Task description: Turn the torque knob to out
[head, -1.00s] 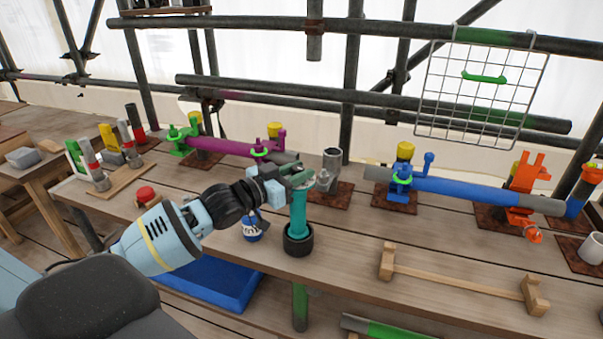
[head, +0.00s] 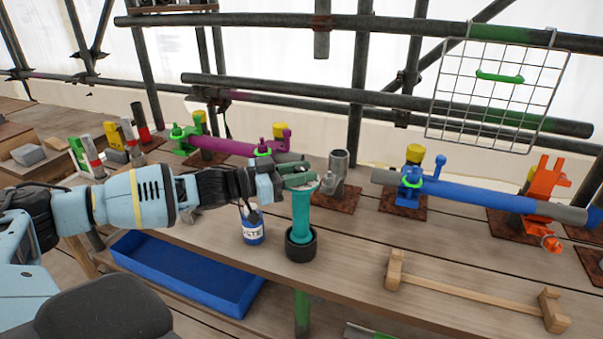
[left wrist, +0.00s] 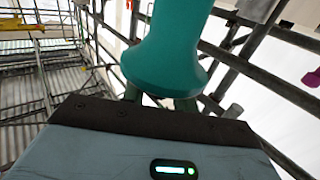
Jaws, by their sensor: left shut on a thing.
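A teal upright cylinder (head: 301,213) stands in a black ring-like base (head: 300,245) near the front edge of the bench. My left gripper (head: 301,181) comes in from the left and is shut at the cylinder's top. In the left wrist view, a teal flared piece (left wrist: 170,55) sits close in front of the gripper (left wrist: 178,102), and its lower end is between the fingers. The fingers hide part of the top, and I cannot make out a knob marking or its setting. My right gripper is not in view.
A blue-labelled pot (head: 252,228) stands just left of the cylinder. A blue tray (head: 185,277) lies below the front edge. A wooden rest (head: 470,288) lies to the right. Clamped purple (head: 222,146) and blue (head: 480,194) pipes stand behind. A wire grid (head: 493,95) hangs at the back.

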